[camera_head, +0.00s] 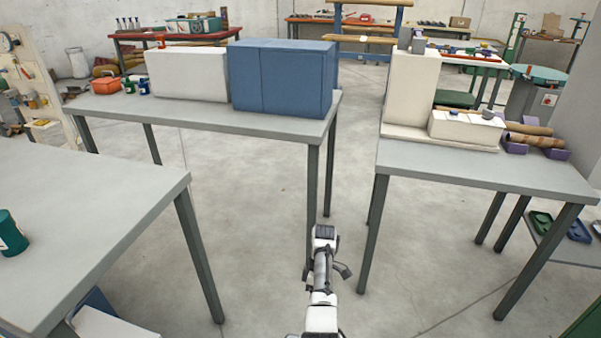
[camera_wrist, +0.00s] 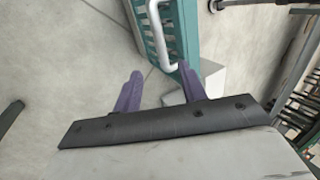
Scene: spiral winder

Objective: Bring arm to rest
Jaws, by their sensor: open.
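My arm (camera_head: 321,280) reaches forward over the bare floor, in the gap between the grey tables, in the head view. Its end is low in the picture and apart from the tables; the fingers are hard to make out there. In the wrist view my gripper (camera_wrist: 158,85) shows two purple fingers spread apart with nothing between them. Behind them are floor, a green frame with a white bar (camera_wrist: 160,35) and a pale block (camera_wrist: 200,82).
A left table (camera_head: 90,220) holds a dark green container (camera_head: 10,233). The middle table (camera_head: 200,112) bears a blue box (camera_head: 282,76) and a white box (camera_head: 188,73). The right table (camera_head: 480,168) bears a white machine (camera_head: 412,88) and brown rolls (camera_head: 535,139). Floor between them is clear.

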